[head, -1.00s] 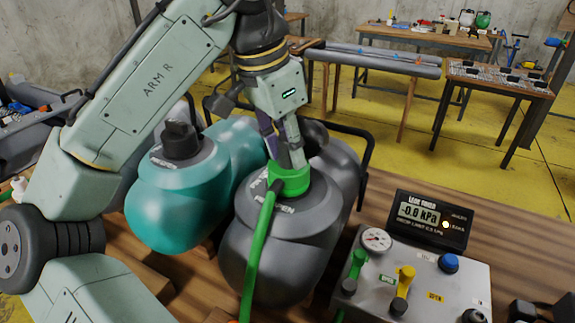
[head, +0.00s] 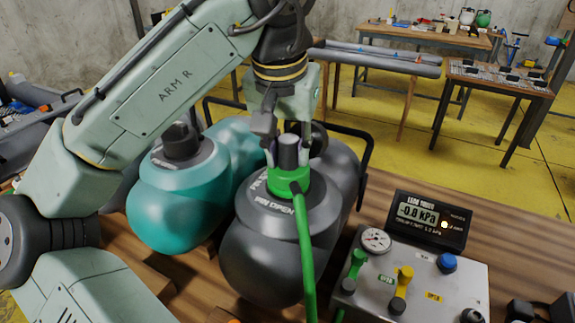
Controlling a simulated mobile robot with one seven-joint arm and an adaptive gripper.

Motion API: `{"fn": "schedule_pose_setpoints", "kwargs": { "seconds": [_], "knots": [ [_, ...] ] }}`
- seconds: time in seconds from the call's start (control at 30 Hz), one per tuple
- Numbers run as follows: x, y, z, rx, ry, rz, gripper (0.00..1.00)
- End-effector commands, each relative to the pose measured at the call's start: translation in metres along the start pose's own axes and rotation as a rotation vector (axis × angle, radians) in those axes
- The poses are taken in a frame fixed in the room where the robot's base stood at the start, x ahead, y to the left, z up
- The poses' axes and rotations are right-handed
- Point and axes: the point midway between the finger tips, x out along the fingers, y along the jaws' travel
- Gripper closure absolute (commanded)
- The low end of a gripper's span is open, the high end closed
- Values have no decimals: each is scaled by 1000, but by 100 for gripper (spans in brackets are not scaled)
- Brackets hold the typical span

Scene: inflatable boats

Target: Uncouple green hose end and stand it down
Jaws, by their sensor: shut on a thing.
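The green hose end (head: 289,183) sits on the valve at the top of the dark grey inflatable tube (head: 262,250). A grey cylindrical grip (head: 288,152) rises from its green collar. The green hose (head: 306,245) hangs from the collar down the front of the tube. My gripper (head: 288,155) comes from above and is shut on the hose end, its fingers on either side of the grey grip. The collar appears to be still against the valve; the joint beneath it is hidden.
A teal tube with a black-capped valve (head: 181,142) lies to the left. The control box (head: 412,280) with gauge, green and yellow levers stands at the right, with a display (head: 430,219) reading about -0.8 kPa behind it. Bare wooden bench (head: 520,260) shows at far right.

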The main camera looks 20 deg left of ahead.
Motion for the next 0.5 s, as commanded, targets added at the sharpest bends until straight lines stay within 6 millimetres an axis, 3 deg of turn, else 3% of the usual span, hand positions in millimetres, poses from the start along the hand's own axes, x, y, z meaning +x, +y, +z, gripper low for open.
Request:
{"fn": "schedule_pose_setpoints", "kwargs": {
  "seconds": [0.27, 0.5],
  "knots": [
    [5, 3, 2, -11, -12, 0, 100],
    [4, 3, 2, -257, -13, -66, 100]
  ]
}}
